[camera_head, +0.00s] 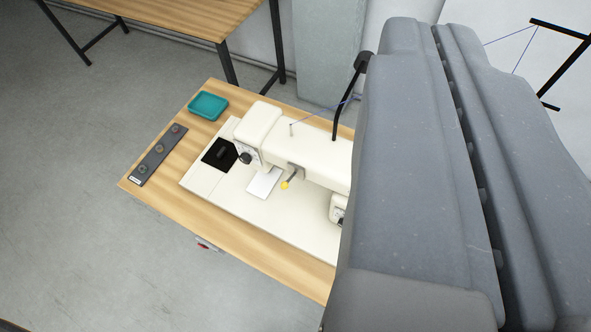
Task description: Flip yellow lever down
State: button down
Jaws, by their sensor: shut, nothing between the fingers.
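A cream sewing machine (262,122) stands on a wooden table, with its lower right part hidden behind my arm. The lever with a yellow ball end (285,185) sticks out from the front of the machine's upper arm. It points toward the lower left, with the yellow ball at its low end. My large grey arm fills the right side of the picture. No fingers of my gripper show, and nothing of mine is seen touching the lever.
The wooden table top (218,225) also bears a teal tray (208,106) and a dark strip with several round knobs (158,154). Another wooden table (190,15) stands at the back. Grey floor lies open on the left.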

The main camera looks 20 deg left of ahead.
aim_at(283, 186)
jog(key=z, duration=0.35)
jog(key=k, duration=1.2)
jog(key=u, duration=0.5)
jog(key=i, duration=1)
jog(key=z, duration=0.05)
